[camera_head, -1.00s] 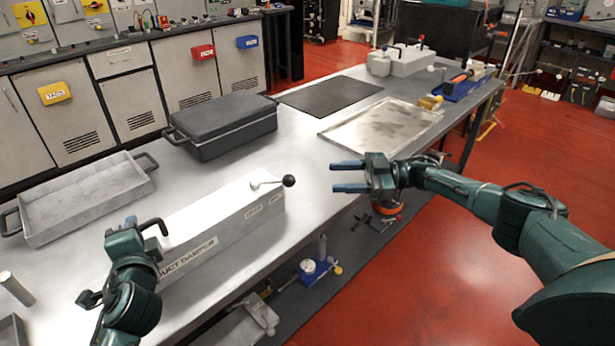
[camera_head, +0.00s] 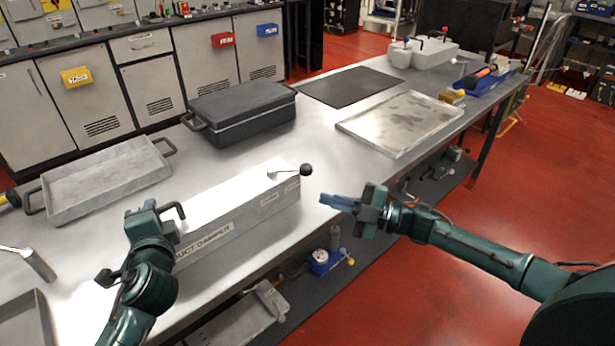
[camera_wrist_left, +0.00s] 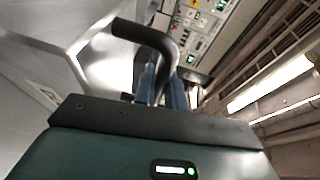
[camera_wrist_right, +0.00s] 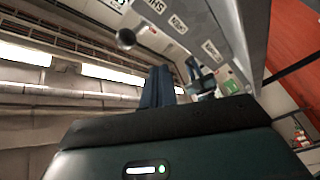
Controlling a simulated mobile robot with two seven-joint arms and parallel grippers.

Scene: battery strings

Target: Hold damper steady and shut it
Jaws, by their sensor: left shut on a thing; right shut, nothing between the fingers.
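The duct damper (camera_head: 235,214) is a long light-grey box with a label on its front side, lying on the bench. A lever with a black ball knob (camera_head: 306,170) sticks out at its right end; the knob also shows in the right wrist view (camera_wrist_right: 126,39). A dark bent handle (camera_head: 174,209) stands at its left end. My left gripper (camera_head: 150,207) is shut on this handle, which also shows between the fingers in the left wrist view (camera_wrist_left: 150,36). My right gripper (camera_head: 325,200) is shut and empty, just right of and below the knob, apart from it.
A grey open tray (camera_head: 105,185) and a black lidded case (camera_head: 240,112) stand behind the damper. A black mat (camera_head: 350,87) and a shallow metal tray (camera_head: 400,122) lie further right. A lower shelf (camera_head: 300,292) holds loose tools under the bench's front edge.

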